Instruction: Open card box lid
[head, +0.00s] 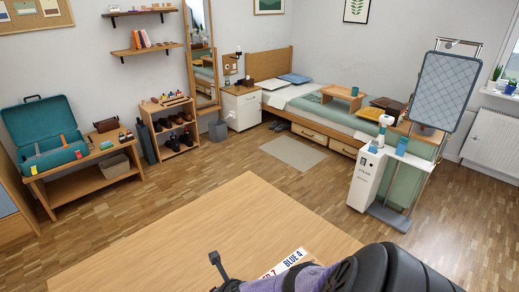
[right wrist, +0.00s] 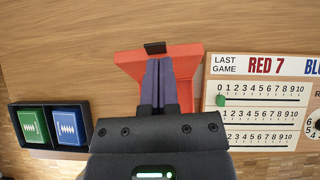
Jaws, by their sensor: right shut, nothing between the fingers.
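A red box-like object (right wrist: 188,62), which looks like the card box, lies on the wooden table in the right wrist view. My right gripper (right wrist: 159,64) is shut and empty, its fingers covering the middle of the red object. A small dark tab (right wrist: 155,47) shows just past the fingertips; I cannot tell whether they touch it. How the lid sits is hard to tell, as the fingers and gripper body hide part of it. In the head view my right arm covers the table's near side, and the red object does not show. My left gripper is in neither view.
A black tray (right wrist: 13,108) with a green and a blue card deck lies left of the red object. A white scoreboard (right wrist: 262,104) lies to its right, partly visible in the head view (head: 293,261). The far table top (head: 190,230) is bare.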

